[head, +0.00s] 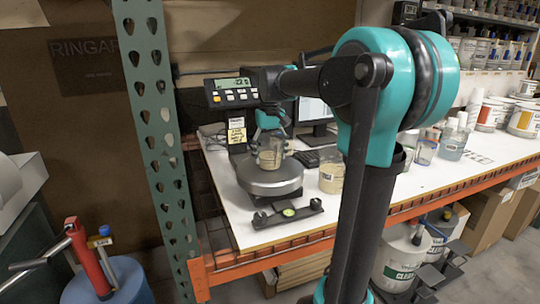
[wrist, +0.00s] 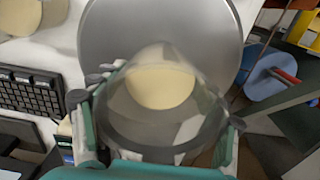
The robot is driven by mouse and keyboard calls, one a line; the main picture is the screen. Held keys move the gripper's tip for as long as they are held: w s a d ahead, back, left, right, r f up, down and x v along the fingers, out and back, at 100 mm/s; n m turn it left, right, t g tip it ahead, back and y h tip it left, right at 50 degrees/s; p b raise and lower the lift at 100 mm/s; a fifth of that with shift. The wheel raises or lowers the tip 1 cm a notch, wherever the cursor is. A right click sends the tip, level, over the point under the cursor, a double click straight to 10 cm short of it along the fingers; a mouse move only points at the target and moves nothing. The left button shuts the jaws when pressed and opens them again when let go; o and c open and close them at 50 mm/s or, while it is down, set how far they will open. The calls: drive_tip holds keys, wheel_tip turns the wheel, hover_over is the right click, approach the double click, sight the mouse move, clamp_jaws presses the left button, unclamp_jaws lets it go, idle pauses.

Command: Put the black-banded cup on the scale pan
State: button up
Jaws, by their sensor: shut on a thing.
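The black-banded cup (head: 270,154) is clear, holds cream-coloured contents and looks upright. In the wrist view the cup (wrist: 160,118) shows a dark band around its near end. My gripper (head: 271,142) is shut on the cup, with a finger on each side of it in the wrist view (wrist: 166,106). The scale pan (head: 270,183) is a round grey metal disc. The cup is over the rear part of the pan in the head view. In the wrist view it overlaps the pan (wrist: 215,40). I cannot tell whether its base touches the pan.
Another clear cup (head: 331,178) with tan contents stands right of the scale. The scale display (head: 231,92) rises behind left. A bar with a green level (head: 288,213) lies in front. A keyboard (head: 308,158) and monitor stand behind. A green rack upright (head: 160,130) borders the left.

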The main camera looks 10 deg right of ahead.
drive_tip(key=o, duration=1.7)
drive_tip(key=shift+f, duration=0.1)
wheel_tip(320, 180, up, 12)
drive_tip(key=shift+r, duration=0.15)
